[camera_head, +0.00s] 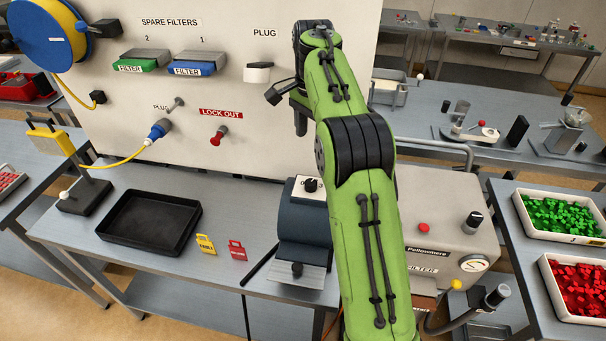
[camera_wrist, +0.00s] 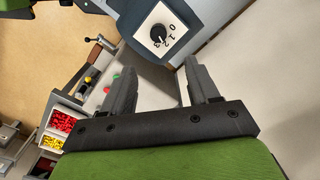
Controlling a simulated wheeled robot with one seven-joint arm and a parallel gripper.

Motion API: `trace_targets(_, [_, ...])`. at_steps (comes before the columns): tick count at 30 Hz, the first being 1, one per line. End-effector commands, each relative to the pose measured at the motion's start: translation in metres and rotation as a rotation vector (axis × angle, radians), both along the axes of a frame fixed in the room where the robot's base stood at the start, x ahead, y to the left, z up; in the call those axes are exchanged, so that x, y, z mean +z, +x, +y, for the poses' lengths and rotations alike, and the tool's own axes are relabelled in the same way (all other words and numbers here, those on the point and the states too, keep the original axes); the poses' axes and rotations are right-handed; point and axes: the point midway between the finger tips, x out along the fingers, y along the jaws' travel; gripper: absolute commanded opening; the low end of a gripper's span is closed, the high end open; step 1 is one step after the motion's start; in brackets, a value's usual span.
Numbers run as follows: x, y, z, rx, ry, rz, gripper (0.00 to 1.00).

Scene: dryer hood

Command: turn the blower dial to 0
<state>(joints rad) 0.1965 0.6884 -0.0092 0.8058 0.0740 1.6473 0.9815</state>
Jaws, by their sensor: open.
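The blower dial (camera_wrist: 158,33) is a black knob on a pale plate marked 0 to 3, set in a dark blue housing (camera_wrist: 142,14). Its pointer direction is too small to read surely. In the head view the dial (camera_head: 311,185) sits on top of the blue-grey blower (camera_head: 303,222), partly behind my arm. My gripper (camera_wrist: 160,82) is open and empty in the wrist view. Its two dark fingers point toward the blower, with the dial beyond the fingertips and apart from them. In the head view my wrist hangs near the upright panel, above the blower.
A black tray (camera_head: 151,220) and the yellow (camera_head: 205,245) and red (camera_head: 237,250) lockout tags lie left of the blower. A grey Pellowmere filter machine (camera_head: 440,220) stands right of my arm. The white panel (camera_head: 230,110) with filters and plugs rises behind.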

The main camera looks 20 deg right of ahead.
Motion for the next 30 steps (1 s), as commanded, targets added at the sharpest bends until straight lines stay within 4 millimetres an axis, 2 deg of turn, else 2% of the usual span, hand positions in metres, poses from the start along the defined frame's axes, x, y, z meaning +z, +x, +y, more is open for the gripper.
trace_targets(1, [-0.016,-0.001,0.0,0.001,0.001,0.003,0.6])
trace_targets(6, [-0.06,-0.002,0.0,0.001,0.001,0.006,0.6])
trace_targets(15, [-0.129,-0.002,0.001,0.003,0.001,0.003,0.6])
trace_targets(21, [-0.149,-0.001,0.0,0.003,0.001,0.001,0.6])
trace_targets(28, [-0.15,-0.001,0.0,0.003,0.0,0.0,0.6])
trace_targets(29, [-0.15,-0.001,0.0,0.003,0.0,0.0,0.58])
trace_targets(30, [-0.15,-0.001,0.0,0.003,0.0,0.0,0.52])
